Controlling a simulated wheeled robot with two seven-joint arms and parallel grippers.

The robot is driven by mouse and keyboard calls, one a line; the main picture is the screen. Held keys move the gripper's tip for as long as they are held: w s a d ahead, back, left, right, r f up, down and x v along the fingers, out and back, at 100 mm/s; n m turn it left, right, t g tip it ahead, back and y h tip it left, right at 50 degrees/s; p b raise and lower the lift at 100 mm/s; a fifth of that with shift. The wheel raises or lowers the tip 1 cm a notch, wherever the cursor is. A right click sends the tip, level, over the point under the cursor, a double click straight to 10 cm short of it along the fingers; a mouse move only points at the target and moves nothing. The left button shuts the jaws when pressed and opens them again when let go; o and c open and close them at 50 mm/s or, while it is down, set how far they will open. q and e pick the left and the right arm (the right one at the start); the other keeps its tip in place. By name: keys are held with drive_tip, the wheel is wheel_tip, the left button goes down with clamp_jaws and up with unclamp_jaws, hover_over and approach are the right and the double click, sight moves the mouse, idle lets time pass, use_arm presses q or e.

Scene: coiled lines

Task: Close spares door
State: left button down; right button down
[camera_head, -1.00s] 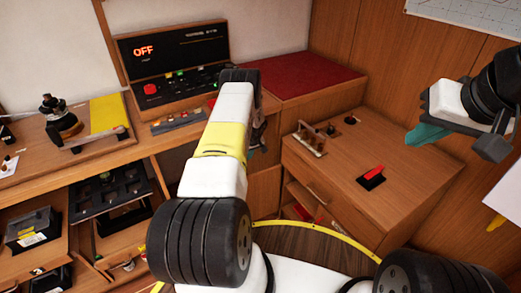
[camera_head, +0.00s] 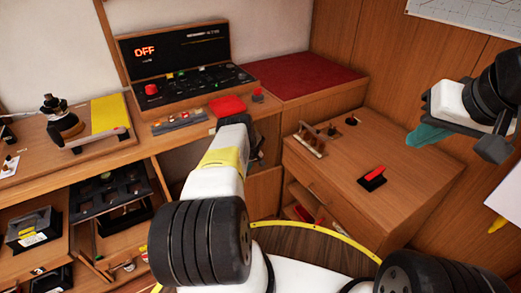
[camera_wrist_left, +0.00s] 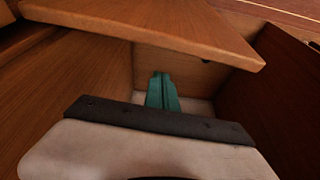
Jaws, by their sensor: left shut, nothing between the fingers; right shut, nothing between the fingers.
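The spares door is not clearly identifiable. In the left wrist view a loose-edged wooden panel (camera_wrist_left: 150,22) crosses the top, and it may be this door. My left gripper's teal fingers (camera_wrist_left: 162,92) are shut and empty, pointing into a wood-walled space below that panel; I cannot tell whether they touch it. In the head view my left arm hides these fingers. A plain wooden cabinet front (camera_head: 264,192) shows just right of that arm. My right gripper (camera_head: 424,135) is shut and empty, held above the right cabinet, far from the left one.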

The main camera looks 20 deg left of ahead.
use_arm(q)
drive_tip(key=shift+s+d, duration=1.2)
drive_tip(key=shift+s, duration=0.05)
drive_tip(key=shift+r, duration=0.1)
drive_tip(key=shift+s+d+n, duration=0.3)
drive_tip(key=shift+d, duration=0.1)
drive_tip(key=s+d+n+g+y, duration=0.1)
drive_tip(key=s+d+n+g, duration=0.2)
drive_tip(key=d+n, duration=0.6)
drive_tip(key=shift+s+d+n, duration=0.4)
drive_tip(key=shift+s+d, duration=0.7)
drive_tip(key=shift+d, duration=1.15)
